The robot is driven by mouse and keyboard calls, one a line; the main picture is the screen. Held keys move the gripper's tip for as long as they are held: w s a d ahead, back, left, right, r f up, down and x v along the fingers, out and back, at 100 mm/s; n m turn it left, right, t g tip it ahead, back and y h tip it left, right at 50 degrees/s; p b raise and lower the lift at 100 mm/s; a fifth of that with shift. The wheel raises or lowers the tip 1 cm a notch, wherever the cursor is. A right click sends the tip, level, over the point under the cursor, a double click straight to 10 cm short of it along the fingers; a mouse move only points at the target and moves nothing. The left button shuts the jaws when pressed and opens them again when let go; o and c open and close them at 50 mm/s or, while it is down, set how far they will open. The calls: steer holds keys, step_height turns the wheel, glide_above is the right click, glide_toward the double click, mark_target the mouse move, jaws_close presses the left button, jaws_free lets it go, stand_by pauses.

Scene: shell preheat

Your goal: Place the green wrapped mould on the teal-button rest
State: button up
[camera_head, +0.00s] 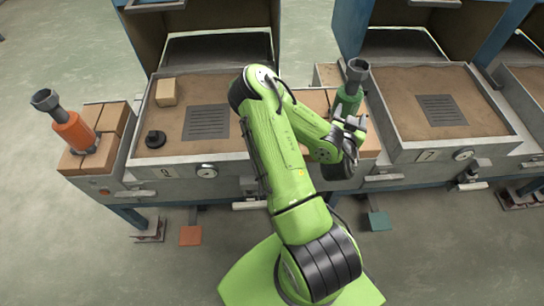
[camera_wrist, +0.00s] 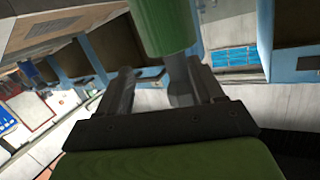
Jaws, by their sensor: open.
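The green wrapped mould (camera_head: 349,97), a green cylinder with a grey cup-like top, stands tilted at the brick rest (camera_head: 315,100) between two sand beds. My gripper (camera_head: 353,126) is at its lower end in the head view and hides part of it and of the rest. In the wrist view, the mould's green end (camera_wrist: 166,25) shows beyond the open fingers (camera_wrist: 150,82), nearer the right one. I cannot tell whether they touch. A teal plate (camera_head: 378,222) lies low near the floor below this rest. No teal button is clear on the rest itself.
An orange wrapped mould (camera_head: 75,130) leans on the left brick rest (camera_head: 103,155). The sand bed marked 9 (camera_head: 185,145) holds a tan block (camera_head: 166,92), a black knob-like piece (camera_head: 155,139) and a grate. The bed marked 7 (camera_head: 410,100) lies right. An orange plate (camera_head: 190,236) is low at left.

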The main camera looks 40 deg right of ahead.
steer(key=w+a+r+n+y, duration=0.2)
steer(key=w+a+r+y, duration=0.15)
steer(key=a, duration=0.45)
steer(key=w+a+r+n+y, duration=0.15)
steer(key=a+y, duration=0.25)
steer(key=a, duration=0.4)
steer(key=w+a+r+n+y, duration=0.1)
steer(key=w+a+r+y, duration=0.25)
steer(key=a, duration=0.35)
steer(key=s+a+r+n+g+y, duration=0.1)
steer(key=s+a+r+n+g, duration=0.1)
steer(key=s+a+r+n, duration=0.5)
steer(key=s+a+r+n+g+y, duration=0.1)
steer(key=s+a+r, duration=0.3)
steer(key=s, duration=0.7)
step_height(320, 180, up, 6)
steer(key=a+p, duration=0.1)
steer(key=p, duration=0.6)
steer(key=shift+w+a, duration=0.15)
steer(key=shift+w, duration=0.05)
